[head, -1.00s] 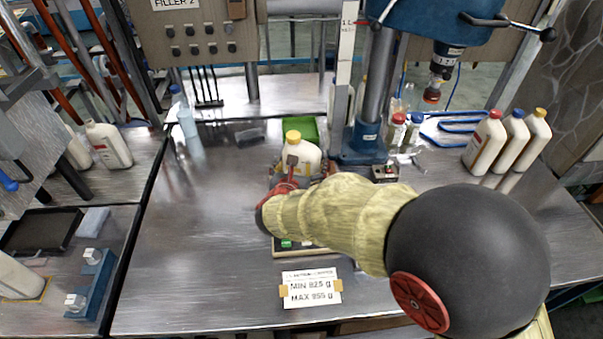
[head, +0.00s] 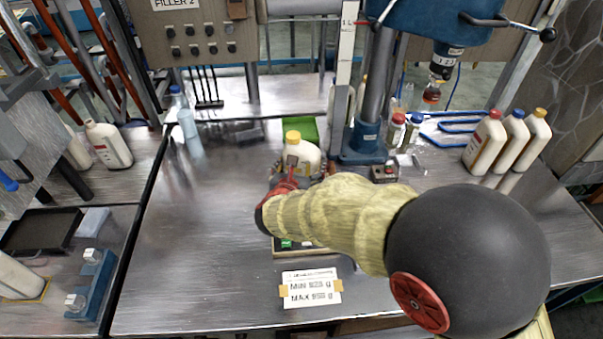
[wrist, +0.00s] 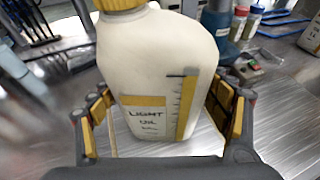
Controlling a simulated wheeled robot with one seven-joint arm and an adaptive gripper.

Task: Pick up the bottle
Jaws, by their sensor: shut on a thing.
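The bottle (head: 301,154) is cream white with a yellow cap, and stands upright near the middle of the table in the head view. In the wrist view the bottle (wrist: 160,70) fills the middle and its label reads "LIGHT OIL". My gripper (wrist: 163,125) has its yellow-padded fingers on both sides of the bottle and is shut on it. In the head view my gripper (head: 294,172) is at the bottle's lower part, partly hidden by my arm. The bottle's base is hidden in the head view.
A scale (head: 287,245) lies under my gripper, mostly hidden. A green tray (head: 308,131) is behind the bottle. A blue drill-like column (head: 363,145) stands behind right. Several bottles with red, blue and yellow caps (head: 508,143) stand at the right.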

